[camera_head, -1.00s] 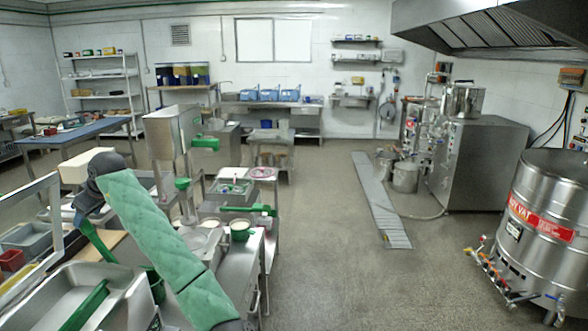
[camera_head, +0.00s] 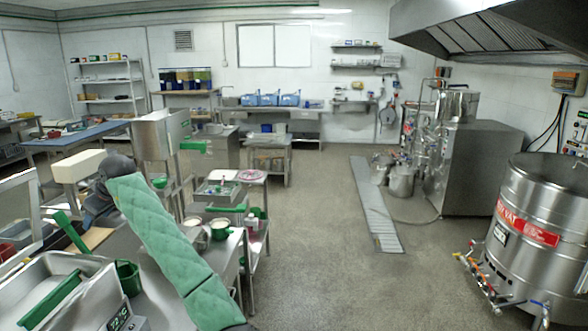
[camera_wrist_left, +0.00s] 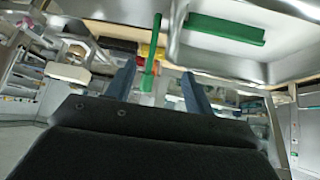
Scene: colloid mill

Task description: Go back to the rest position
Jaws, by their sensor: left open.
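My left arm, in a green quilted sleeve (camera_head: 165,235), reaches from the lower middle of the head view up and left to a dark wrist joint. My left gripper (camera_head: 88,214) is below that joint, partly hidden, over the steel worktop at the left. In the left wrist view its two blue-grey fingers (camera_wrist_left: 158,72) stand apart and open. A green upright handle (camera_wrist_left: 152,55) shows in the gap between them, seemingly beyond the fingers; I cannot tell whether they touch it. Nothing appears gripped. My right gripper is not in view.
A steel basin (camera_head: 25,278), a green jug (camera_head: 127,278) and a steel machine (camera_head: 155,140) are close to the left arm. A large steel vat (camera_head: 535,240) stands at the right. A floor grate (camera_head: 378,215) crosses the mostly clear middle floor.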

